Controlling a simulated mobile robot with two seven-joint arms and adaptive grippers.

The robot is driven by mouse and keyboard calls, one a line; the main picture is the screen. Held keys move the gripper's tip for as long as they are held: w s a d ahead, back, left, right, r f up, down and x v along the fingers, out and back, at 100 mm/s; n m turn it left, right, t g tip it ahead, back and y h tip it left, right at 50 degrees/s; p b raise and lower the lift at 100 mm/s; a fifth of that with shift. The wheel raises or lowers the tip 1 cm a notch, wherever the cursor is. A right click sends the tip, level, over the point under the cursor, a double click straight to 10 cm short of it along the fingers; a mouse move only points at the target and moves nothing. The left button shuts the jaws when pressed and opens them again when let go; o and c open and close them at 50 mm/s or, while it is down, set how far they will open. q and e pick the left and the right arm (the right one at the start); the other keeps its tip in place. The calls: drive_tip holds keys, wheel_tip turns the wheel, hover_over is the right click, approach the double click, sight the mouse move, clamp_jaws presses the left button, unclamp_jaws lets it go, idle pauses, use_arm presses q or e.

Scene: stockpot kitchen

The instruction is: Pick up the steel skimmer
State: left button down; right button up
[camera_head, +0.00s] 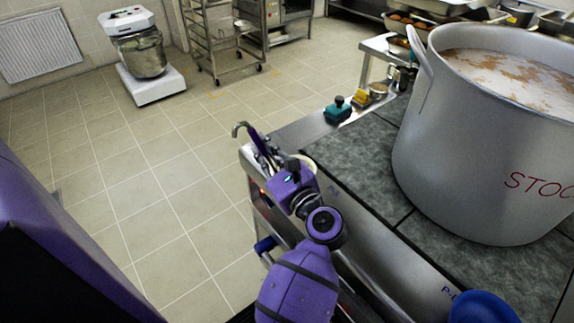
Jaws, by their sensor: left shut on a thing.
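My left gripper (267,157) is at the left end of the stove counter, shut on a thin handle. The handle, with a steel hook at its upper end, appears to belong to the steel skimmer (240,127). The hook sticks up to the left, over the counter's edge. The skimmer's lower part is hidden behind my gripper and wrist, so I cannot tell whether it is clear of the counter. My right gripper is not in view.
A large stockpot (480,140) with foamy liquid stands on the dark hob (352,158) at right. A pale round rim (309,163) shows beside my wrist. Tiled floor (130,190) at left is clear.

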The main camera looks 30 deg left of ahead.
use_arm(q)
drive_tip(key=shift+r, duration=0.1)
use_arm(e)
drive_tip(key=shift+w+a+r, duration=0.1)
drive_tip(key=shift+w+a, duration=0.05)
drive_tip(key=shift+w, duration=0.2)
use_arm(q)
drive_tip(key=shift+r, duration=0.55)
drive_tip(key=s+d+r+b, duration=0.3)
drive_tip(key=s+d+r, duration=0.5)
drive_tip(key=d+r, duration=0.3)
drive_tip(key=shift+s+r, duration=0.35)
drive_tip(key=shift+r, duration=0.05)
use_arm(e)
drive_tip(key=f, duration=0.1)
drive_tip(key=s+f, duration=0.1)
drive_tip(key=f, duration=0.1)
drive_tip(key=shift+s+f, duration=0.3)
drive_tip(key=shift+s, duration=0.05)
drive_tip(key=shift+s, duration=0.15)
